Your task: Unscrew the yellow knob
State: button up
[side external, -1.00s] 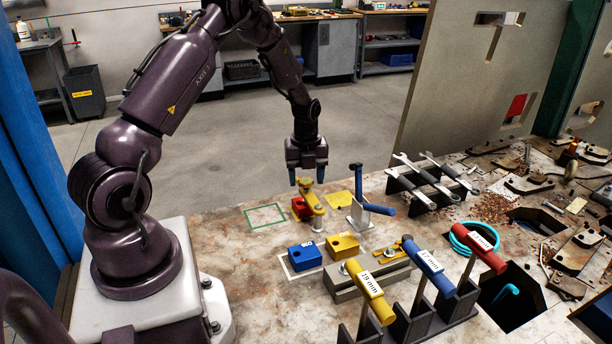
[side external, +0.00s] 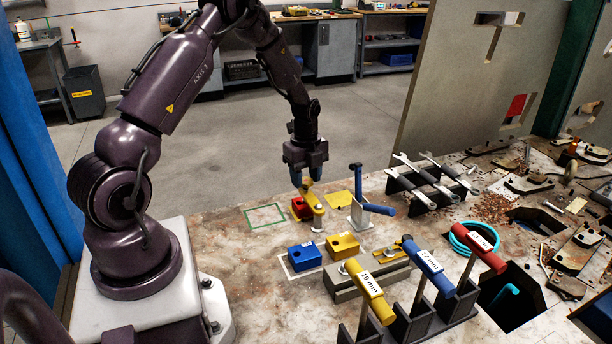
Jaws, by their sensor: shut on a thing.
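The yellow knob (side external: 306,184) sits at the top of a yellow clamp bar (side external: 314,204) beside a red block (side external: 299,209) on the worn bench. My gripper (side external: 306,182) points straight down over it, with its blue fingertips closed on either side of the knob. The fingers partly hide the knob.
A stand with a blue handle (side external: 374,208) is close on the right of the clamp. Wrenches lie on a dark rack (side external: 412,188) farther right. A blue block (side external: 304,256) and a yellow block (side external: 342,245) stand in front. Labelled T-handle tools (side external: 434,272) stand at front right. A green-outlined square (side external: 264,217) on the left is empty.

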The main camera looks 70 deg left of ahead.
jog(key=n, duration=0.5)
jog(key=shift+n, duration=0.3)
jog(key=n, duration=0.5)
jog(key=shift+n, duration=0.3)
jog(key=n, duration=0.6)
jog(key=shift+d+f, duration=0.1)
jog(key=n, duration=0.5)
jog(key=shift+n, duration=0.3)
jog(key=n, duration=1.2)
jog(key=shift+w+n, duration=0.1)
jog(key=shift+n, duration=0.3)
jog(key=n, duration=0.5)
jog(key=shift+n, duration=2.3)
